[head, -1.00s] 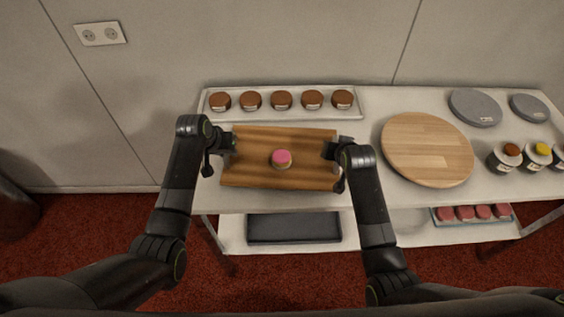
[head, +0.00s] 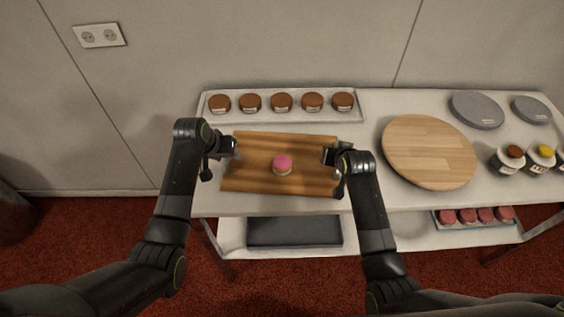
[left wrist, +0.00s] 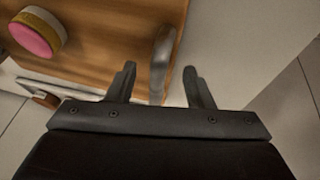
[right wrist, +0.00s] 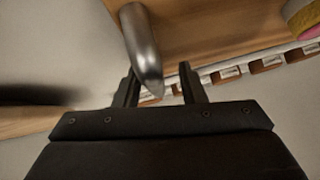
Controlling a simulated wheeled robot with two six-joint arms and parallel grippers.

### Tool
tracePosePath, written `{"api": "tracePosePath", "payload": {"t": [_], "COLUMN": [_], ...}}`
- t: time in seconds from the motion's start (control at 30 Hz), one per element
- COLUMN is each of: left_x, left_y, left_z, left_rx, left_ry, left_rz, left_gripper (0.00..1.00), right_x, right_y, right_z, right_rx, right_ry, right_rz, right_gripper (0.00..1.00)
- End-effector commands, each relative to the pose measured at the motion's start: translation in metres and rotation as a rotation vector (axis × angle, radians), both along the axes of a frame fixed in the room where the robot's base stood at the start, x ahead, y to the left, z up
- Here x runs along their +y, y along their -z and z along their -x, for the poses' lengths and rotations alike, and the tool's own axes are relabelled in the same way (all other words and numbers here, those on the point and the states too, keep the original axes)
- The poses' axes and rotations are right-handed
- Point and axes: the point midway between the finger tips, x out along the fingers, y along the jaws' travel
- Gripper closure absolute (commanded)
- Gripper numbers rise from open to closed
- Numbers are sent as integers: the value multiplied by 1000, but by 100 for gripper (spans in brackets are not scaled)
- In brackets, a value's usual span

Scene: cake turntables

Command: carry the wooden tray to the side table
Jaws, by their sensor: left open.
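The wooden tray (head: 250,177) is a brown board with metal handles at its short ends, over the left part of the white table (head: 375,200). It looks level; whether it touches the tabletop is hard to tell. A small pink-topped cake (head: 283,163) stands on its middle. My left gripper (head: 234,147) is at the left end, its fingers apart around the handle (left wrist: 162,60) in the left wrist view. My right gripper (head: 330,155) is at the right end. In the right wrist view its fingers (right wrist: 159,88) are apart, with the other handle (right wrist: 141,45) between or just before them.
A white tray (head: 285,118) with several brown-topped jars lies behind. A round wooden turntable (head: 428,152) stands close on the right, with grey discs (head: 476,110) and small cups (head: 507,160) beyond. A dark tray (head: 294,232) lies on the lower shelf.

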Motion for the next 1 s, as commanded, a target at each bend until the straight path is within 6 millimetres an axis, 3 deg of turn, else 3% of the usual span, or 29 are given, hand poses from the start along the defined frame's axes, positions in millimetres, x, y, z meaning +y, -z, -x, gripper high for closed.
{"api": "tracePosePath", "payload": {"t": [0.4,0.6,1.0], "left_x": [16,21,22], "left_y": [-66,-90,-98], "left_z": [25,35,39], "left_rx": [-6,-5,-2], "left_ry": [1,1,2], "left_rz": [1,2,3], "left_gripper": [53,53,53], "right_x": [-1,-1,-1], "right_y": [0,0,-14], "right_z": [0,0,15], "right_rx": [0,0,-2], "right_ry": [0,0,0], "right_rz": [1,1,0], "right_gripper": [63,63,63]}}
